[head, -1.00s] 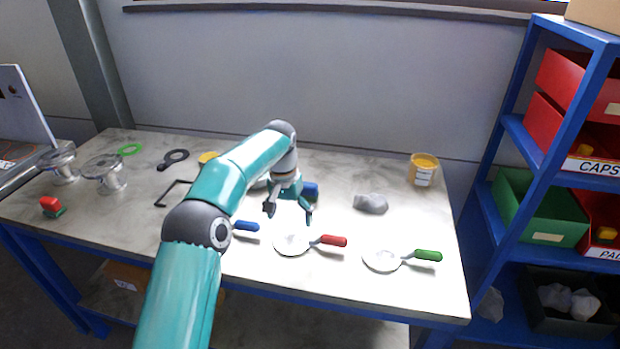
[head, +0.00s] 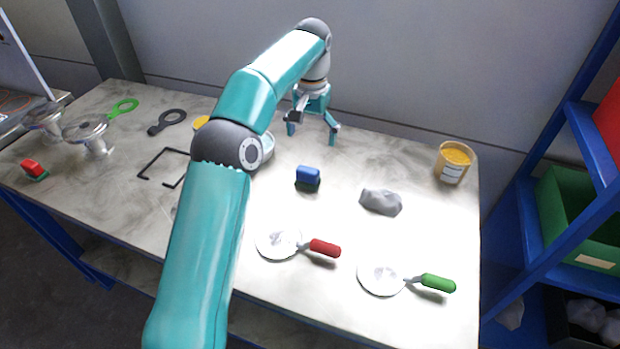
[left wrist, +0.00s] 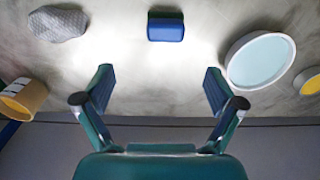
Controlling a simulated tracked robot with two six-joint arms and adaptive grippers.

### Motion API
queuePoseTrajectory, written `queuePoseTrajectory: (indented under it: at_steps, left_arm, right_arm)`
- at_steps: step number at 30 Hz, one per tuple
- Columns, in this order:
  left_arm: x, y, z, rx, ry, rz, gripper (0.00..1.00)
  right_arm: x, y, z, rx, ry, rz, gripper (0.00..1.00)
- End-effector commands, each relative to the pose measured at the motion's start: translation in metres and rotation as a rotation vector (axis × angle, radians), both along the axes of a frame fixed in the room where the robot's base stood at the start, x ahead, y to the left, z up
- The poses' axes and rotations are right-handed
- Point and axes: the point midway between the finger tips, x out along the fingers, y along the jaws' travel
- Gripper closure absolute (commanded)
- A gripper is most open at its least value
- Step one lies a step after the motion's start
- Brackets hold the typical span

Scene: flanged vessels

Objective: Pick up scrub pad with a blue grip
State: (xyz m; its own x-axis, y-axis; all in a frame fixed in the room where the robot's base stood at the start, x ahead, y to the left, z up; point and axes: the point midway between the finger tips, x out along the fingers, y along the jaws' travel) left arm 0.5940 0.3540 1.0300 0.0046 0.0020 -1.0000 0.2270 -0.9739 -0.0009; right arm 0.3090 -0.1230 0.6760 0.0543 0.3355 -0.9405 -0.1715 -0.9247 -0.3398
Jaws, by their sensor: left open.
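The scrub pad with a blue grip (head: 308,176) lies on the table near its middle, with a dark green pad under the blue top. It also shows in the left wrist view (left wrist: 166,29), beyond the fingertips and between their lines. My left gripper (head: 313,132) is open and empty, above the back part of the table, behind the scrub pad and apart from it. Its two spread fingers show in the left wrist view (left wrist: 160,85). My right gripper is in neither view.
A grey cloth-like lump (head: 381,201) and a yellow tub (head: 453,164) are right of the pad. Red-handled (head: 324,248) and green-handled (head: 437,283) round tools lie in front. A round dish (left wrist: 262,60) is partly behind my arm. A red-gripped pad (head: 34,169) lies far left.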

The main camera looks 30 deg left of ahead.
Motion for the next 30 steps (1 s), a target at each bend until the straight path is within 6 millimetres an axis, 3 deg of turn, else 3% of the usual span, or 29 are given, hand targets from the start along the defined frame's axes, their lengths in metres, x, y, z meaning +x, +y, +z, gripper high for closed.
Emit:
queuePoseTrajectory:
  at_steps: [3, 9, 17, 25, 30]
  left_arm:
    - [-0.003, 0.004, -0.03, -0.001, 0.006, 0.007, 0.06]
    - [-0.004, 0.005, -0.065, -0.001, 0.006, 0.009, 0.06]
    - [-0.004, 0.006, -0.081, -0.001, 0.005, 0.009, 0.06]
    - [-0.005, 0.01, -0.117, -0.002, 0.009, 0.009, 0.06]
    - [-0.005, 0.009, -0.129, -0.002, 0.006, 0.009, 0.06]
  right_arm:
    - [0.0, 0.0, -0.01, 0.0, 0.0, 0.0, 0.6]
    - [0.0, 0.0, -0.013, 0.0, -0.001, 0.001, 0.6]
    - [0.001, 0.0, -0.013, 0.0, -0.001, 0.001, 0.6]
    - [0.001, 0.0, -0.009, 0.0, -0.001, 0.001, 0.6]
    - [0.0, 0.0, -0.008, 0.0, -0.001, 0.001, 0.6]
